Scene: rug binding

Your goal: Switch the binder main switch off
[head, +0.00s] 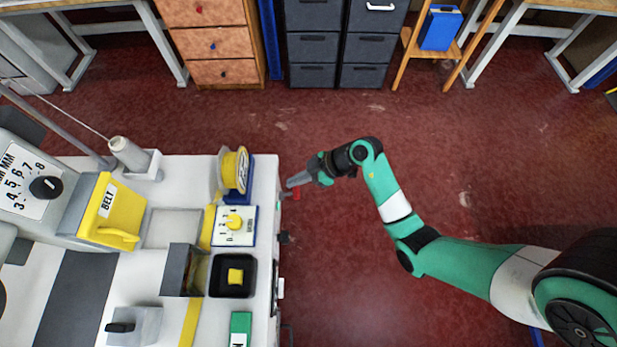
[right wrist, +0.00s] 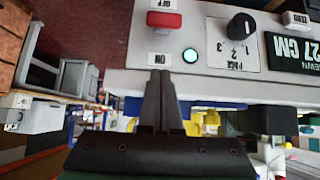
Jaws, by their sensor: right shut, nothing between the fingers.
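The binder main switch is a red lever (right wrist: 163,20) on the light front panel (right wrist: 225,90) of the machine. In the right wrist view the panel is upside down, and an ON label (right wrist: 159,59) sits by the switch. A green lamp (right wrist: 190,55) beside it is lit. In the head view a small red part (head: 296,195) sticks out from the machine's right edge. My right gripper (head: 291,183) is at this edge, close to the red part; its fingers (right wrist: 160,76) are shut and empty, pointing towards the panel near the ON label. Contact cannot be told. My left gripper is out of view.
The panel also bears a black pace knob (right wrist: 241,25) and a display (right wrist: 293,47). The red floor (head: 400,120) right of the machine is clear.

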